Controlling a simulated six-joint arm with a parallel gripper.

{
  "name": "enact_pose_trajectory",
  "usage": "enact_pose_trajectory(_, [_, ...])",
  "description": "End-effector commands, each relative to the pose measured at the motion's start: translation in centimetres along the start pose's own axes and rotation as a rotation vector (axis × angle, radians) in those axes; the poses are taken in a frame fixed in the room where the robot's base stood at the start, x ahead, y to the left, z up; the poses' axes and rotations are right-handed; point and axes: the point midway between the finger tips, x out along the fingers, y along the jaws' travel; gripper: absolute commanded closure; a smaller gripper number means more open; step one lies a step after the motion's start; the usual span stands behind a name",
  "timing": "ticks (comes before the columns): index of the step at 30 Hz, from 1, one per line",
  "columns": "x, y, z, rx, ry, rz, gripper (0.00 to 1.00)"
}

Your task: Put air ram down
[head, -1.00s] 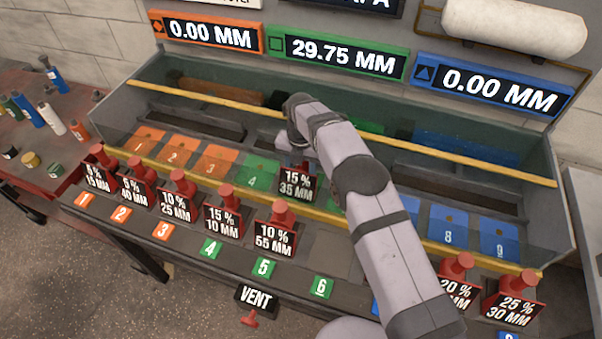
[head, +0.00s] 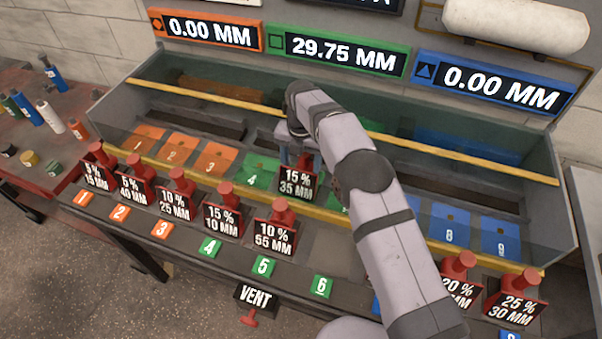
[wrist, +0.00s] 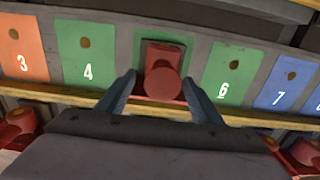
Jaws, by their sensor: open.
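A red air ram (head: 297,184) with a black plate reading "15 % 35 MM" stands in the frame, on the green pad between pads 4 and 6. In the wrist view the ram (wrist: 162,84) is seen from above, and the green pad (wrist: 185,46) shows around it with its number hidden. My gripper (head: 300,160) is open above the ram. In the wrist view its two blue fingers lie on either side of the ram's round red top, with gaps between.
Several similar red rams (head: 276,231) stand on the front shelf above numbered tags. Yellow rails (head: 450,158) run along the frame's back and front. The green display (head: 341,54) reads 29.75 MM; the orange and blue ones read 0.00. Green pad 4 (head: 259,173) is bare.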

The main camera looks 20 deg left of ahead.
Motion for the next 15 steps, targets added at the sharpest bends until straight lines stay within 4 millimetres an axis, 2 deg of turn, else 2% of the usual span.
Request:
enact_pose_trajectory(9, [-5.7,0.1,0.1,0.0,-0.003,0.002,0.39])
enact_pose_trajectory(15, [-8.3,0.1,0.1,0.0,-0.001,0.001,0.39])
